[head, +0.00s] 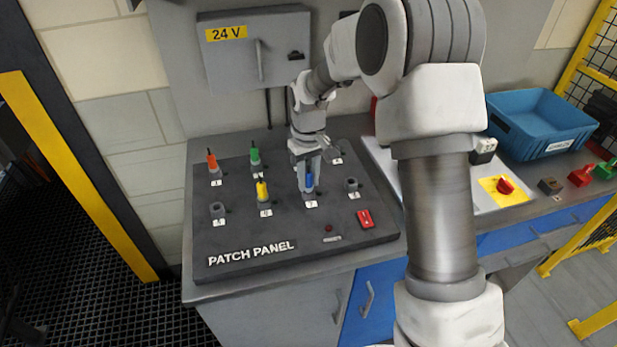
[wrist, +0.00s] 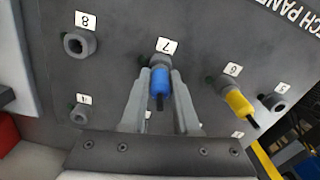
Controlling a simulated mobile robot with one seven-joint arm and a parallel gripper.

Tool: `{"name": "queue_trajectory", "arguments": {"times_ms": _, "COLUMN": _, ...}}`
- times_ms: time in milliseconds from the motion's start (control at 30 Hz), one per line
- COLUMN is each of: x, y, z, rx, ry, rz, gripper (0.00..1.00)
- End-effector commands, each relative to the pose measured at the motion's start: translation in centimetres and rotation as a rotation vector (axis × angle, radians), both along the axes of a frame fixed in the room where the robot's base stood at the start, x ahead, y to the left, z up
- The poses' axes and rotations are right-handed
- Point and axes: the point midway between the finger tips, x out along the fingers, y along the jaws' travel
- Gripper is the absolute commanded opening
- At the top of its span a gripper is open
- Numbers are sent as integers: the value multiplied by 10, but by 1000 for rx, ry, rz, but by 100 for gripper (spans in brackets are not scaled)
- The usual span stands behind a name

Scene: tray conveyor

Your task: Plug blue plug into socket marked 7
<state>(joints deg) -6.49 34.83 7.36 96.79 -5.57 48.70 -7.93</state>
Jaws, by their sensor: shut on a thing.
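The blue plug (head: 309,180) is between the fingers of my gripper (head: 309,186), at the socket marked 7 on the dark patch panel (head: 225,238). In the wrist view my gripper (wrist: 161,82) is shut on the blue plug (wrist: 160,82). The plug's front end meets the grey ring of socket 7 (wrist: 161,61), beneath the label 7 (wrist: 166,46). The plug looks in line with the socket. How deep it sits in the socket I cannot tell.
A yellow plug (head: 262,191) stands in socket 6, beside the blue one. Orange (head: 212,163) and green (head: 255,156) plugs stand in the back row. Sockets 5 (head: 218,209) and 8 (head: 352,184) are empty. A red switch (head: 365,218) is at front right.

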Motion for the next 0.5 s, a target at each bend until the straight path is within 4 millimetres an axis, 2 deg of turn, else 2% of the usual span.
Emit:
{"name": "queue_trajectory", "arguments": {"times_ms": 200, "x": 0, "y": 0, "z": -7, "rx": 0, "ry": 1, "rz": 0, "gripper": 0}}
{"name": "queue_trajectory", "arguments": {"times_ms": 233, "x": 0, "y": 0, "z": -6, "rx": 0, "ry": 0, "rz": 0, "gripper": 31}}
{"name": "queue_trajectory", "arguments": {"times_ms": 400, "x": 0, "y": 0, "z": -6, "rx": 0, "ry": 1, "rz": 0, "gripper": 61}}
{"name": "queue_trajectory", "arguments": {"times_ms": 500, "x": 0, "y": 0, "z": -6, "rx": 0, "ry": 1, "rz": 0, "gripper": 64}}
